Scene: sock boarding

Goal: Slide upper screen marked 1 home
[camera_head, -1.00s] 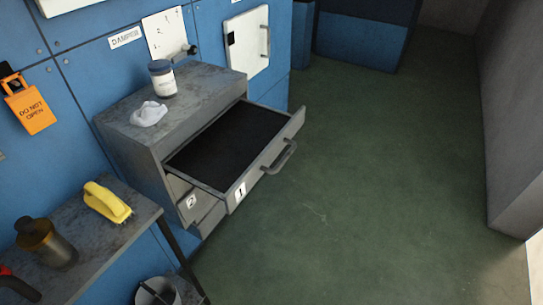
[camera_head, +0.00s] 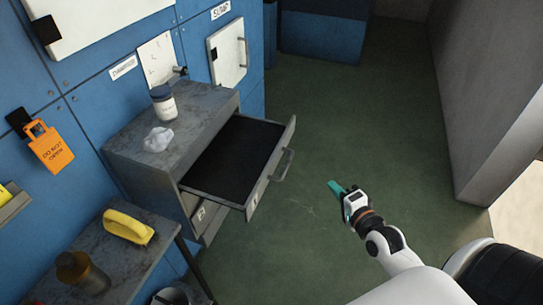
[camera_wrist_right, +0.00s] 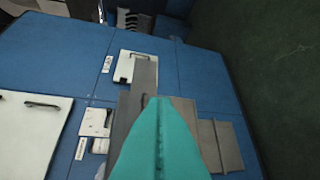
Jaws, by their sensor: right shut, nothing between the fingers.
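The upper screen marked 1 (camera_head: 238,165) is a dark mesh tray in a grey frame, pulled far out of the grey cabinet (camera_head: 140,165). Its front carries a bar handle (camera_head: 283,165) and a label that I see edge-on. The lower drawer, with a label marked 2 (camera_head: 201,212), sits under it. My right gripper (camera_head: 338,190) has teal fingers, shut and empty, to the right of the handle and apart from it. In the right wrist view the teal fingers (camera_wrist_right: 160,145) hide part of the cabinet. My left gripper is not in view.
A jar (camera_head: 163,103) and a crumpled white cloth (camera_head: 158,139) are on the cabinet top. A side table (camera_head: 110,255) at lower left holds a yellow brush (camera_head: 128,226) and a brown bottle (camera_head: 82,272). Green floor (camera_head: 350,120) right of the screen is clear.

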